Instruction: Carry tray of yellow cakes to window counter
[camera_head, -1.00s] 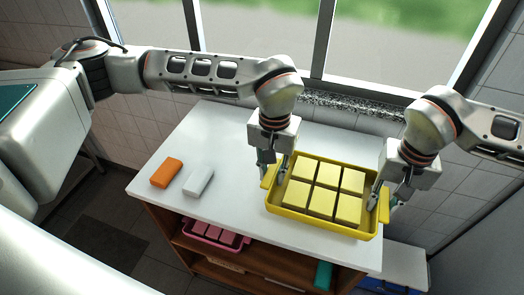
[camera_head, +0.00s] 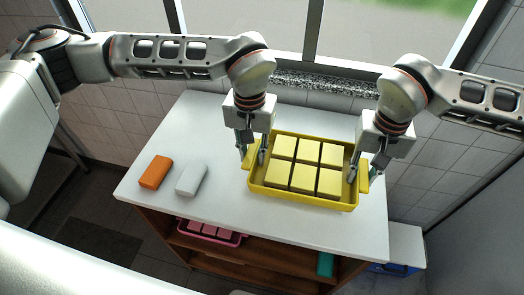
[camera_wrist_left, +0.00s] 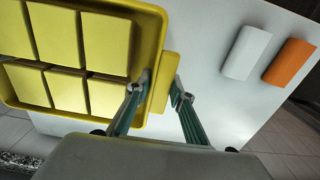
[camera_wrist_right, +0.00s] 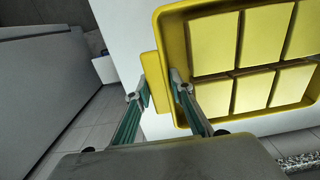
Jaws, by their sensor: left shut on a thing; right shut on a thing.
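The yellow tray (camera_head: 305,201) holds several yellow cakes (camera_head: 304,179) in two rows and is over the right half of the white tabletop (camera_head: 225,213). I cannot tell for sure whether it is raised off the top. My left gripper (camera_head: 254,158) is shut on the tray's left handle, which also shows in the left wrist view (camera_wrist_left: 164,84). My right gripper (camera_head: 358,174) is shut on the right handle, also seen in the right wrist view (camera_wrist_right: 151,82). The speckled stone window counter (camera_head: 325,88) runs under the window behind the table.
An orange block (camera_head: 155,172) and a white block (camera_head: 191,178) lie on the left of the tabletop. A pink tray (camera_head: 210,236) with cakes and a teal thing (camera_head: 325,264) are on the shelf below. The tabletop between the blocks and the tray is clear.

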